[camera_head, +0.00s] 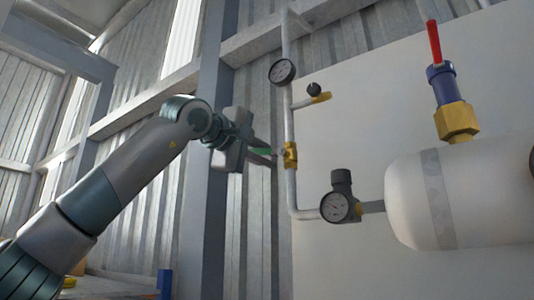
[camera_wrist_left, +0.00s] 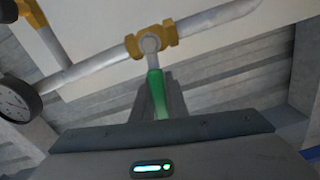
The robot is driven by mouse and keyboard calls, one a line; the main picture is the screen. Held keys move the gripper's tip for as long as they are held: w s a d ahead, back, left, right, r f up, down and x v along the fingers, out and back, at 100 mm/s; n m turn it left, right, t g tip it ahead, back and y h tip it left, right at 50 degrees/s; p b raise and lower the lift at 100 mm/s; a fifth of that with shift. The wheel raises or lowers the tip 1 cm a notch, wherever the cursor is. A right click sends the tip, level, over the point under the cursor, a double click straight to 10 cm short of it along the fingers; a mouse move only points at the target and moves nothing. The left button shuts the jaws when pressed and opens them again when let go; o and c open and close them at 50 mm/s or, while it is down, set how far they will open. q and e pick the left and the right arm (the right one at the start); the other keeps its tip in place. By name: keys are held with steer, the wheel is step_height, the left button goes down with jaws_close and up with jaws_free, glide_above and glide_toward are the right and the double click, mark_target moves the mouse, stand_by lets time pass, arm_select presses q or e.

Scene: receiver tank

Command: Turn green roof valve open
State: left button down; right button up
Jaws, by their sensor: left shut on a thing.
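The green valve handle (camera_wrist_left: 157,95) shows in the left wrist view, joined by a grey stem to a brass valve body (camera_wrist_left: 152,41) on a white pipe. In the head view the green handle (camera_head: 262,151) is a small strip beside the brass valve body (camera_head: 290,155) on the vertical pipe. My left gripper (camera_head: 255,152) reaches in from the left and is shut on the green handle. In the left wrist view the gripper's finger (camera_wrist_left: 165,100) lies along the handle, and its housing hides the handle's near end. My right gripper is not in view.
A dark regulator with a gauge (camera_head: 337,206) is below right. A white tank (camera_head: 460,195) carries a blue and brass valve with a red handle (camera_head: 434,42). A grey post (camera_head: 207,180) stands behind my arm.

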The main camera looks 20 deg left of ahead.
arm_select(q)
steer(key=shift+d+r+m+p, duration=0.15)
steer(key=shift+r+m+p, duration=0.6)
steer(key=shift+m+p, duration=0.35)
steer(key=shift+s+d+r+m+p, duration=0.1)
steer(key=shift+d+r+m+p, duration=0.1)
steer(key=shift+m+p, duration=0.55)
steer(key=c, duration=1.7)
jaws_free()
steer(key=shift+c, duration=0.2)
steer(key=shift+s, duration=0.2)
